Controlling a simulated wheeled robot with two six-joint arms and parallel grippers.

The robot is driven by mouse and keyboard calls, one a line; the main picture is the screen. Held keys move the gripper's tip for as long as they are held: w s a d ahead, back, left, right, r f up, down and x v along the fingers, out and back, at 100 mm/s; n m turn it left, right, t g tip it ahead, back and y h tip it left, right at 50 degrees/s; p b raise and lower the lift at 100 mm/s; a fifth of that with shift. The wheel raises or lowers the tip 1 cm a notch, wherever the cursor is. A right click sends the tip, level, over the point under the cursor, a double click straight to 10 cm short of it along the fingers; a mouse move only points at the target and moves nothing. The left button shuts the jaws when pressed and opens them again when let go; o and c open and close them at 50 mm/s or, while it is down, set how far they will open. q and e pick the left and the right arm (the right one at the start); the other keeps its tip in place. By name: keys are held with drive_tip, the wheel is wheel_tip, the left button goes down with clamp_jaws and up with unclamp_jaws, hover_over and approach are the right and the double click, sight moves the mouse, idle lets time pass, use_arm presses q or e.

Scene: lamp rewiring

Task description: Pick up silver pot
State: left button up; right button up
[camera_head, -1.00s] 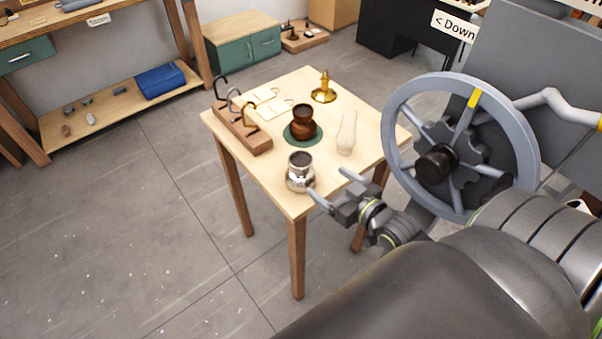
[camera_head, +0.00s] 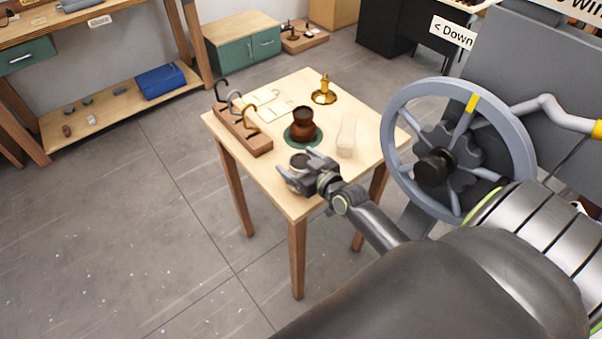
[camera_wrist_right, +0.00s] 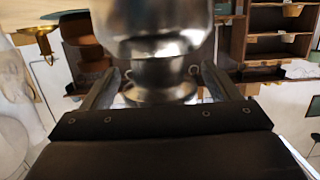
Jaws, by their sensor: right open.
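The silver pot (camera_head: 299,160) stands near the front corner of the small wooden table (camera_head: 290,205). In the head view my right gripper (camera_head: 296,168) covers most of it, and only part of its rim shows. In the right wrist view the shiny pot (camera_wrist_right: 160,75) fills the upper middle, between the two fingers of my right gripper (camera_wrist_right: 160,90). The fingers are open, one on each side of the pot's narrower part. I cannot tell whether they touch it. My left gripper is not in view.
A brown pot (camera_head: 303,128) on a green mat, a pale translucent vase (camera_head: 347,135), a brass lamp part (camera_head: 324,92) and a wooden hook rack (camera_head: 245,135) share the table. A large grey handwheel (camera_head: 393,112) stands close to the table's right side.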

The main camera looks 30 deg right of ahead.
drive_tip(key=shift+w+f, duration=0.1)
drive_tip(key=shift+w, duration=0.4)
drive_tip(key=shift+s, duration=0.1)
drive_tip(key=shift+c, duration=1.1)
drive_tip(key=c, duration=1)
drive_tip(key=shift+c, duration=0.2)
